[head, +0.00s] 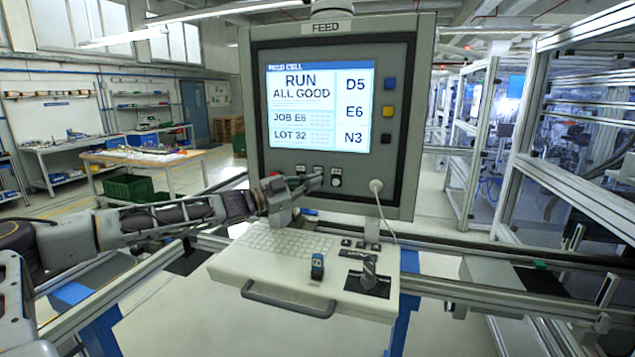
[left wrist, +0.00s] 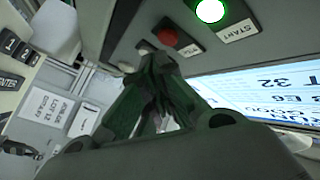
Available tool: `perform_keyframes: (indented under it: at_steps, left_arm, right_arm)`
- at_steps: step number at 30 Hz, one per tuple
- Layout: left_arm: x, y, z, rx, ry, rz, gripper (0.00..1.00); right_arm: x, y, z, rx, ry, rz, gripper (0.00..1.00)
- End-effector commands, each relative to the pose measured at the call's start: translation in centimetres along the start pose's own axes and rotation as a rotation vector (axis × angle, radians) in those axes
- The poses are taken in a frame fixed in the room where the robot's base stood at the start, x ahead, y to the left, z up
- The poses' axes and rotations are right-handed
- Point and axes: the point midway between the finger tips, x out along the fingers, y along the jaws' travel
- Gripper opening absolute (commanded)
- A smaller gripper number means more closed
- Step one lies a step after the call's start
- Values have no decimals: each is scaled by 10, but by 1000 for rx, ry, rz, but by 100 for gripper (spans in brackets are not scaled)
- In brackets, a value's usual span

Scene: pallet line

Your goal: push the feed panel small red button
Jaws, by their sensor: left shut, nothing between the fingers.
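The feed panel (head: 400,190) stands in the middle of the head view, with a lit screen reading "RUN ALL GOOD". In the left wrist view a small red button (left wrist: 168,38) sits on the panel's lower strip beside a larger lit green START button (left wrist: 210,10). My left gripper (head: 316,183) is shut and empty, its fingers in front of the strip below the screen. In the left wrist view its fingertips (left wrist: 157,62) are close to the red button; I cannot tell whether they touch. In the head view my gripper hides the red button. My right gripper is not in view.
A shelf with a keyboard (head: 285,241), a small blue-topped switch (head: 317,266) and a dark joystick (head: 369,272) juts out below the panel. A white cable (head: 381,210) hangs at right. Blue, yellow and black buttons line the screen's right side. Metal rails run either side.

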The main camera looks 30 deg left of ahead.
Motion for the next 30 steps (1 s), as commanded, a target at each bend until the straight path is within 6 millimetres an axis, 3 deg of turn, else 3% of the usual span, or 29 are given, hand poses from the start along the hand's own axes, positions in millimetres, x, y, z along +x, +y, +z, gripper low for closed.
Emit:
perform_keyframes:
  at_steps: [19, 30]
  left_arm:
    - [0, 0, 0, 0, 0, 0, 0]
    - [1, -1, 3, 1, -1, 0, 0]
  right_arm:
    - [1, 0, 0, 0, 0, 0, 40]
    - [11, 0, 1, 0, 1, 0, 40]
